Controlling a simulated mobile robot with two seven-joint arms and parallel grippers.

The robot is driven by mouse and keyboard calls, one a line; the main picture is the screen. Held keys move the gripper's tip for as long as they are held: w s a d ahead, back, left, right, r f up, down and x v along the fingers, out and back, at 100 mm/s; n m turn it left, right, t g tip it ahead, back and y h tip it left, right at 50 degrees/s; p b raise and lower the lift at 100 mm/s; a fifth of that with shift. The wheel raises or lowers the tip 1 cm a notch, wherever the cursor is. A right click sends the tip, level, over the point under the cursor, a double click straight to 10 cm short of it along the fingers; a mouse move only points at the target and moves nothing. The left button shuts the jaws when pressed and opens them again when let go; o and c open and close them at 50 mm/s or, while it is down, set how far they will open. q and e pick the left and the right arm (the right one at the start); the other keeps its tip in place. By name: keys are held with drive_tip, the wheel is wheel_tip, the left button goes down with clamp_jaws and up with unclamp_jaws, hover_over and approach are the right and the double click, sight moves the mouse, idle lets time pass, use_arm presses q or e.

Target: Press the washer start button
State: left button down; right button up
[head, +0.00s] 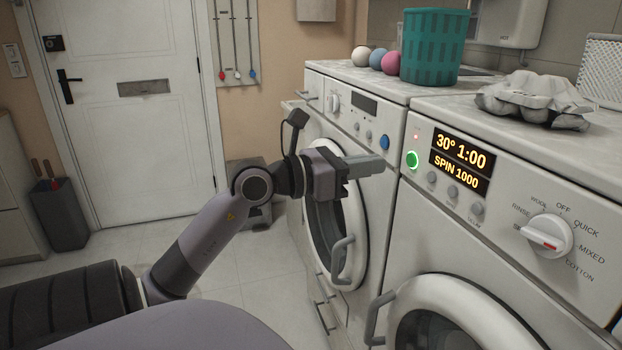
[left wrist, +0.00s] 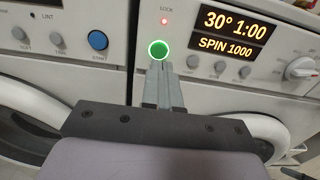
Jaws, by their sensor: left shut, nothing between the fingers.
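The washer (head: 395,250) is the front-loading machine at the right in the head view. Its start button (head: 412,160) is round with a lit green ring, left of the display (head: 459,163) reading "30° 1:00" and "SPIN 1000". My left gripper (head: 380,165) is shut and empty, its fingers pointing right toward the washer panel. In the left wrist view the closed fingertips (left wrist: 161,66) lie just below the start button (left wrist: 158,50) in the picture. I cannot tell whether they touch it; the head view shows a gap. My right gripper is not in view.
A second machine with a blue button (head: 385,142) stands left of the washer. The dial (head: 547,237) is at the panel's right. A teal basket (head: 435,46), several balls and a grey cloth (head: 532,100) lie on top. Door handles (head: 377,318) stick out below.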

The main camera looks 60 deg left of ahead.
use_arm(q)
drive_tip(key=b+v, duration=0.1)
drive_tip(key=v, duration=0.7)
drive_tip(key=shift+f, duration=0.15)
drive_tip(key=shift+w, duration=0.1)
idle(0.6)
drive_tip(key=w+d+f+n+g+y+p, duration=0.1)
drive_tip(key=d+f+n+y+p, duration=0.3)
drive_tip(key=f+n, duration=0.95)
drive_tip(key=d+f+n+y+p, duration=0.1)
drive_tip(key=d+f+n+p, duration=0.6)
drive_tip(key=n, duration=1.1)
drive_tip(key=s+d+f+n+g+h, duration=0.2)
drive_tip(key=s+d+f+n+g, duration=0.3)
drive_tip(key=f, duration=0.8)
drive_tip(key=s+d+b, duration=0.1)
drive_tip(key=s+d, duration=0.2)
drive_tip(key=d, duration=0.2)
drive_tip(key=shift+d+g, duration=0.25)
drive_tip(key=shift+g, duration=0.15)
